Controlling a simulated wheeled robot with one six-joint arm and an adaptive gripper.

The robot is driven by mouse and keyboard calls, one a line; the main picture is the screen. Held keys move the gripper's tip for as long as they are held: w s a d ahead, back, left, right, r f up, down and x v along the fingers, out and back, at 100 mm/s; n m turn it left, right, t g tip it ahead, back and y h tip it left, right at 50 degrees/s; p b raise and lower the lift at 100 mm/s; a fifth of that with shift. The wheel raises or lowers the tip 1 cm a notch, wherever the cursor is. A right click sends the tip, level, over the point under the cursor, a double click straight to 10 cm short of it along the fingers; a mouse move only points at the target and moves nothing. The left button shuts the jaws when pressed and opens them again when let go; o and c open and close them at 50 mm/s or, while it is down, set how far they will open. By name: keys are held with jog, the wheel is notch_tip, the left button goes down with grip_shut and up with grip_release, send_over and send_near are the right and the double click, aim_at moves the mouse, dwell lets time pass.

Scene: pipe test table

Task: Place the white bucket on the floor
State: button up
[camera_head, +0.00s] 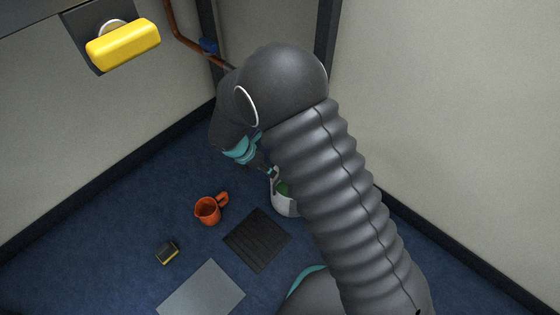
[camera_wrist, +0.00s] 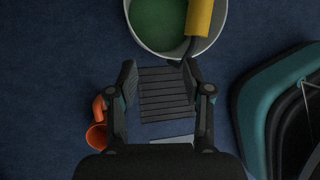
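The white bucket (camera_head: 283,205), green inside, is partly hidden behind my arm in the head view, beside the black ribbed mat. It looks upright and seems to stand on the floor, though its base is hidden. In the wrist view the bucket (camera_wrist: 222,22) is at the top edge, cut off by the frame. A yellow cylinder (camera_wrist: 199,16) with a dark end lies across its rim. My gripper (camera_wrist: 160,76) has its fingers apart with nothing between them. The bucket is just beyond the fingertips; the right fingertip appears close to its rim, contact unclear.
An orange mug (camera_head: 207,211) stands left of the black mat (camera_head: 257,240). A grey plate (camera_head: 202,290) and a small black-yellow object (camera_head: 167,252) lie on the blue floor. A yellow block (camera_head: 123,43) is at upper left. Walls meet behind my arm. The left floor is clear.

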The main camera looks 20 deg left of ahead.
jog(key=shift+s+a, duration=0.9)
jog(key=shift+a, duration=0.15)
jog(key=w+d+r+m+y, duration=0.1)
jog(key=w+d+r+m, duration=0.1)
jog(key=d+r+m, duration=0.75)
jog(key=w+d+r+m+y, duration=0.1)
jog(key=w+d+r+m, duration=0.3)
jog(key=d+r, duration=1)
jog(key=s+d+r+m+t+y, duration=0.1)
jog(key=s+d+r+m, duration=0.4)
jog(key=s+d+m, duration=0.4)
jog(key=s+d+r+m+t, duration=0.1)
jog(key=s+d+r+m, duration=0.5)
jog(key=s+d+m, duration=0.3)
jog(key=shift+s+r+y, duration=0.15)
jog(key=shift+s+y, duration=0.1)
jog(key=shift+y, duration=0.15)
jog(key=shift+a+m, duration=0.1)
jog(key=shift+m, duration=0.15)
